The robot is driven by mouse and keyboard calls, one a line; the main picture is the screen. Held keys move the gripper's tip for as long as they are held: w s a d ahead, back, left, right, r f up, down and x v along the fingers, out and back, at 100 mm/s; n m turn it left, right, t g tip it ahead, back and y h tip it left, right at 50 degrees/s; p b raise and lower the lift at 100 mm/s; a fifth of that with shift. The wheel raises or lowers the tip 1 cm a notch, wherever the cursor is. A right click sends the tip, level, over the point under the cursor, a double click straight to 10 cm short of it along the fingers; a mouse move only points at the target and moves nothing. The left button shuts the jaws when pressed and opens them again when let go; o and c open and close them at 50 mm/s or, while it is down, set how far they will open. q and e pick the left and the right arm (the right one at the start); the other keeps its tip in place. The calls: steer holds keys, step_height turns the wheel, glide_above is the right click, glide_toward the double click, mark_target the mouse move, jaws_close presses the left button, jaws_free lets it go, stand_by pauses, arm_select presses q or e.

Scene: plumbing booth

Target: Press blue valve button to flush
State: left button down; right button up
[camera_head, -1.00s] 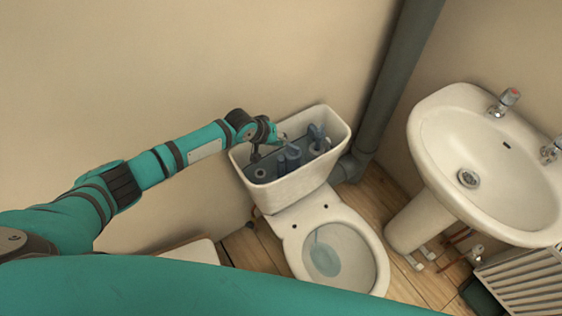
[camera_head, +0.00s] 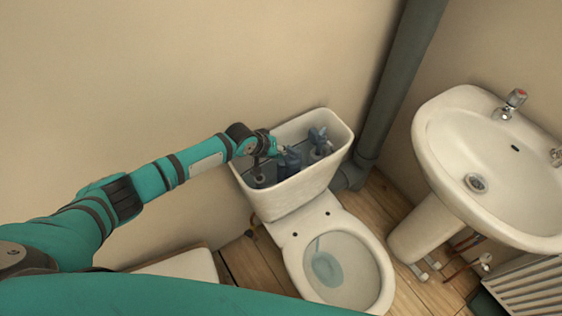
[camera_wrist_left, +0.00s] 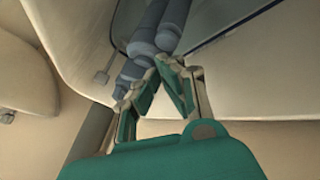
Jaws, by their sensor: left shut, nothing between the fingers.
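The open white cistern (camera_head: 290,194) stands behind the toilet bowl, with blue-grey fittings inside. The blue valve (camera_head: 292,163) stands near its middle, its top partly hidden by my left gripper. A second blue fitting (camera_head: 319,142) stands to its right. My left gripper (camera_head: 280,149) reaches in from the left, shut and empty, at the top of the valve. In the left wrist view, the fingertips (camera_wrist_left: 160,66) meet close to a blue-grey fitting (camera_wrist_left: 138,63); I cannot tell whether they touch it. The button itself is not clearly seen. My right gripper is not in view.
The toilet bowl (camera_head: 349,240) is open, with water inside. A grey pipe (camera_head: 390,95) rises right of the cistern. A white sink (camera_head: 440,125) and a radiator (camera_head: 525,290) stand further right. The wall (camera_head: 150,70) is close behind my left arm.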

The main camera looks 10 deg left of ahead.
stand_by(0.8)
arm_select(q)
steer(key=shift+f, duration=0.1)
steer(key=shift+f, duration=0.35)
steer(key=shift+f+b, duration=0.6)
stand_by(0.6)
steer(key=shift+r, duration=0.1)
steer(key=shift+r+p, duration=0.95)
steer(key=shift+p, duration=0.15)
step_height(320, 180, up, 5)
steer(key=p, duration=0.5)
